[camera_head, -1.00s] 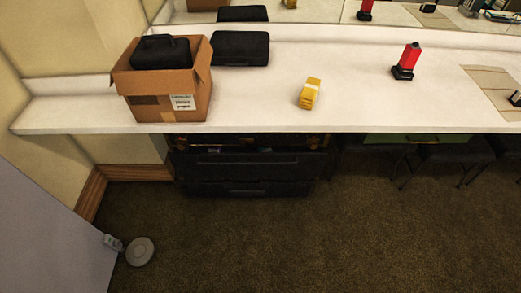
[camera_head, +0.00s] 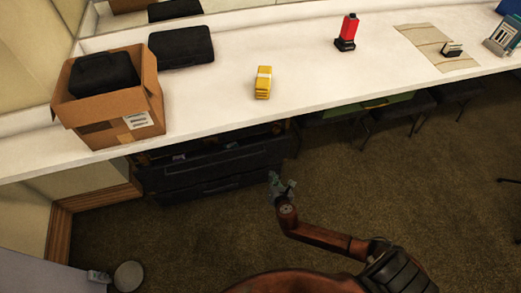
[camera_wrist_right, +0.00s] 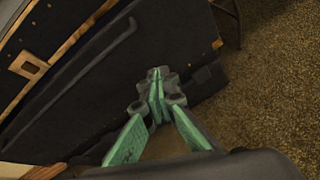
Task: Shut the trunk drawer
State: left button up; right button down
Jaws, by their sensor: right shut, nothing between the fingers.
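The black trunk (camera_head: 213,173) stands on the carpet under the counter, with a drawer front and handle bar facing me. Its upper drawer (camera_head: 215,160) appears to stick out a little, with small items showing behind its front edge; how far is hard to tell. My right gripper (camera_head: 284,184) is shut and empty, low in front of the trunk's right end. In the right wrist view the gripper (camera_wrist_right: 158,82) points at the dark drawer front (camera_wrist_right: 110,75) near its end; I cannot tell whether it touches. My left gripper is not in view.
The white counter (camera_head: 215,95) overhangs the trunk. On it are an open cardboard box (camera_head: 115,110) holding a black case, another black case (camera_head: 181,47), a yellow bundle (camera_head: 263,83) and a red item (camera_head: 348,31). Stools (camera_head: 455,92) stand to the right. Carpet in front is clear.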

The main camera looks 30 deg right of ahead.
aim_at(257, 146)
jog(key=w+a+r+n+t, duration=0.1)
jog(key=w+r+n+t, duration=0.1)
jog(key=w+r+n, duration=0.3)
jog(key=shift+y, duration=0.3)
jog(key=b+x, duration=0.4)
jog(key=x, duration=0.5)
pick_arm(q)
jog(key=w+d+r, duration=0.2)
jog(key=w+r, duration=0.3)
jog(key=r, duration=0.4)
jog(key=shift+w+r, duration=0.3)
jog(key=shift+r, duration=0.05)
pick_arm(e)
jog(key=shift+w+d, duration=0.1)
jog(key=shift+w, duration=0.35)
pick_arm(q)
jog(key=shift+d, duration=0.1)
